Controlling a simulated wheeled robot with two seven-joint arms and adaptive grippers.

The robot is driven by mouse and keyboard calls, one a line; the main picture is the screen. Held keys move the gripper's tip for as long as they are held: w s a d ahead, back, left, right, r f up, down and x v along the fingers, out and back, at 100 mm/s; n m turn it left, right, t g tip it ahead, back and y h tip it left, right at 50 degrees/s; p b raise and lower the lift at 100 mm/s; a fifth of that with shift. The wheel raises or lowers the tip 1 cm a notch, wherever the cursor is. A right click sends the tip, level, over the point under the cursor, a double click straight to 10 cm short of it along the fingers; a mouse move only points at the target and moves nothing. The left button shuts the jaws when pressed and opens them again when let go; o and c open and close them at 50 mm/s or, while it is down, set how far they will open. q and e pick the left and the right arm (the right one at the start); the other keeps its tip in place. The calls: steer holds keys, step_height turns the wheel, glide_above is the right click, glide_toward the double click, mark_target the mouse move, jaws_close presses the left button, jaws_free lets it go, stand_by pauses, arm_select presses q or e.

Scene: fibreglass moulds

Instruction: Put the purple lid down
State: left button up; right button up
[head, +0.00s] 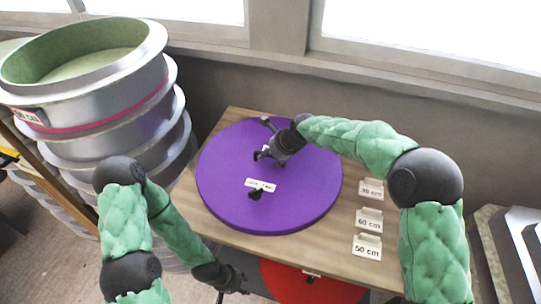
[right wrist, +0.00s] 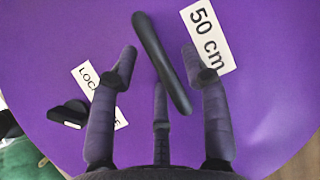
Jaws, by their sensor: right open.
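The purple lid (head: 225,190) is a large round disc lying flat on the wooden table (head: 330,240). It fills most of the right wrist view (right wrist: 255,110). A black bar handle (right wrist: 160,60) crosses its middle there, beside a white "50 cm" label (right wrist: 207,35). My right gripper (head: 268,154) is over the lid, its fingers open on either side of the handle; whether they touch it I cannot tell. My left gripper (head: 238,287) hangs low in front of the table, away from the lid; its fingers are too small and dark to read.
Grey ring moulds (head: 120,115) are stacked high at the left. Small size cards (head: 368,220) stand along the table's right side. A red disc (head: 300,285) lies lower, at the table's front. A wall with windows closes the back.

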steer(key=p+v, duration=0.1)
steer(key=v, duration=1.1)
steer(key=shift+f, duration=0.1)
